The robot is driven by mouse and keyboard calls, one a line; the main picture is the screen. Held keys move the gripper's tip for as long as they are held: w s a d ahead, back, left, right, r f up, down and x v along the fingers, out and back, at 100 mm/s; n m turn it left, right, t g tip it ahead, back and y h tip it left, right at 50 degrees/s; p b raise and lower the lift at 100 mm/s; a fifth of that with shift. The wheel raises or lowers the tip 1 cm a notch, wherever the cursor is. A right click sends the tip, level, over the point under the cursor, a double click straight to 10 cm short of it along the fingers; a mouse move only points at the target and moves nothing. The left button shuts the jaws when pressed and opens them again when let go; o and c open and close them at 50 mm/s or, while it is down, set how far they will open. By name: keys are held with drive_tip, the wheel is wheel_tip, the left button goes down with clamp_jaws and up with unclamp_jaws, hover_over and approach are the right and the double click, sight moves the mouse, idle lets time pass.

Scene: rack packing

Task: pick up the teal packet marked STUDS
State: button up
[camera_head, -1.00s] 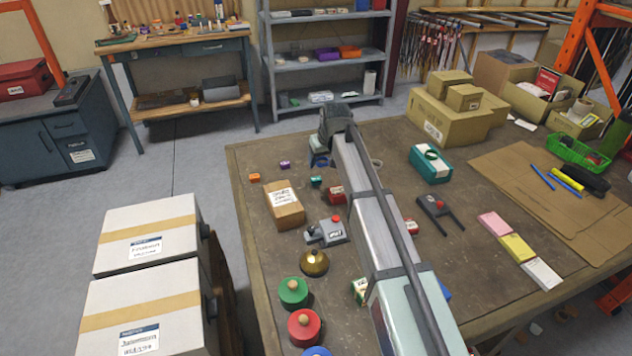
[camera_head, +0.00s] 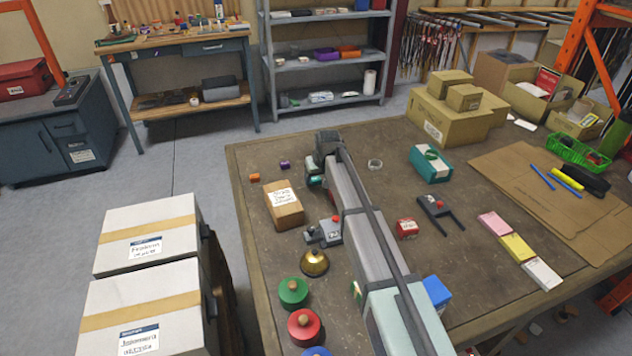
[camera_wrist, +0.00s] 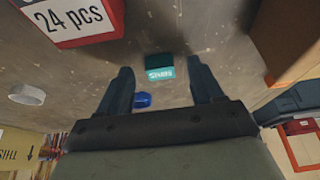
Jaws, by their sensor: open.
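The teal packet (camera_wrist: 159,73) with white STUDS lettering lies on the table, in the upper middle of the wrist view. In the head view a small teal patch (camera_head: 314,181) beside the end of my arm seems to be it, partly hidden. My gripper (camera_wrist: 160,66) is open and empty. Its two dark fingers appear on either side of the packet in the wrist view, with a gap on each side. I cannot tell how far above the table the fingertips are.
A small blue item (camera_wrist: 141,99) shows between the fingers. A red box marked 24 pcs (camera_wrist: 85,36) is at upper left, and a cardboard box (camera_head: 284,212) stands on the other side. A white ring (camera_head: 375,164) lies apart.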

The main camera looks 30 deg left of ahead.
drive_tip(key=shift+w+a+f, duration=0.2)
drive_tip(key=shift+f, duration=0.35)
drive_tip(key=c, duration=1.1)
